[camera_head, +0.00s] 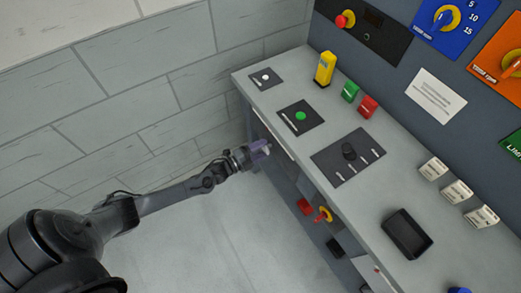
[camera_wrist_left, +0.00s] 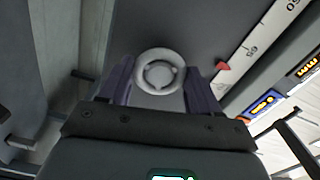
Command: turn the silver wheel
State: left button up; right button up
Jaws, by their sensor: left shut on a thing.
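The silver wheel (camera_wrist_left: 159,72) shows in the left wrist view as a round, pale ring with a hub, on a grey panel. The two fingers of my left gripper (camera_wrist_left: 157,88) stand on either side of it, shut on it. In the head view my left gripper (camera_head: 258,150) reaches the left front of the console, below its top edge. The wheel is mostly hidden there by the fingers. My right gripper is in neither view.
The grey console (camera_head: 262,97) carries a green button (camera_head: 300,116), a yellow block (camera_head: 324,68), a black knob (camera_head: 349,152) and a black tray (camera_head: 407,233). A red-and-yellow knob (camera_head: 323,214) sits on its front. A scale with a red pointer (camera_wrist_left: 222,65) lies right of the wheel. Open floor lies left.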

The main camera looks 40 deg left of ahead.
pick_arm(q)
jog(key=m, duration=0.4)
jog(key=shift+m, duration=0.3)
jog(key=m, duration=0.4)
jog(key=shift+m, duration=0.4)
jog(key=o, duration=1.1)
jog(key=shift+c, duration=0.2)
